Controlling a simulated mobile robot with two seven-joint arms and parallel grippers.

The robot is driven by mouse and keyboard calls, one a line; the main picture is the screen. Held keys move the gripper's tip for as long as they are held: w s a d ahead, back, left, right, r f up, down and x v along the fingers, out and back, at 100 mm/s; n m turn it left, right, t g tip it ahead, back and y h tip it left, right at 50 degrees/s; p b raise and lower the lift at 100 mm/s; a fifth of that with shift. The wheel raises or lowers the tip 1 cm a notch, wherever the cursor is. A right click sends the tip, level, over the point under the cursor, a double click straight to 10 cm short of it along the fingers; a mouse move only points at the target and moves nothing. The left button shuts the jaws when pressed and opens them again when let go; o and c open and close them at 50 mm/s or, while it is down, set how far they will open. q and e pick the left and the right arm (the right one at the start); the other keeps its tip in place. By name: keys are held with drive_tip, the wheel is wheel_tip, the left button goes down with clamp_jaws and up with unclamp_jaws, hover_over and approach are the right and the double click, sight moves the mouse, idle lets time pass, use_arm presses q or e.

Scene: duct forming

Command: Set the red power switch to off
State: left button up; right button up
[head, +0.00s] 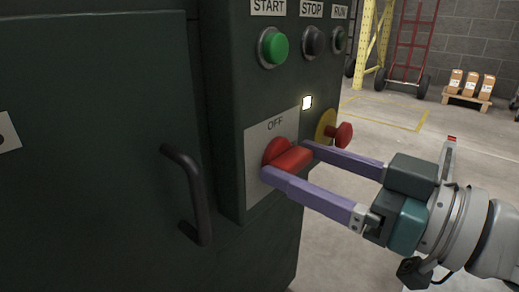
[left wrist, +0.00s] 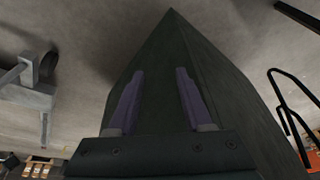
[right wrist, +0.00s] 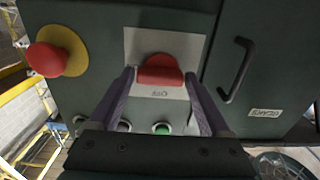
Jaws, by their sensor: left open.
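The red power switch (head: 290,160) sits on a pale plate marked OFF (head: 257,140) on the dark cabinet's front. Its handle lies roughly horizontal in the head view. My right gripper (head: 287,159) has its two purple fingers apart, one at each end of the red handle. In the right wrist view, the red switch (right wrist: 160,70) lies between the fingertips; whether they touch it I cannot tell. My left gripper does not show in the head view. In its wrist view my left gripper (left wrist: 159,72) is open and empty, with a dark surface beyond it.
A green START button (head: 275,47) and dark STOP button (head: 313,41) sit above the switch. A red mushroom button (head: 343,134) on a yellow ring is close by, right of the switch. A black door handle (head: 190,195) protrudes to the left.

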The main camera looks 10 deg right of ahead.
drive_tip(key=c, duration=1)
drive_tip(key=n+p, duration=0.2)
drive_tip(key=n, duration=0.1)
drive_tip(key=shift+r, duration=0.15)
drive_tip(key=n+p, duration=0.2)
drive_tip(key=n, duration=0.2)
drive_tip(key=shift+a+n, duration=0.1)
drive_tip(key=shift+n, duration=0.3)
drive_tip(key=n, duration=0.4)
drive_tip(key=shift+n+p, duration=0.3)
drive_tip(key=n, duration=0.5)
drive_tip(key=shift+s, duration=0.1)
drive_tip(key=shift+n, duration=0.4)
drive_tip(key=o, duration=1.4)
drive_tip(key=shift+c, duration=0.2)
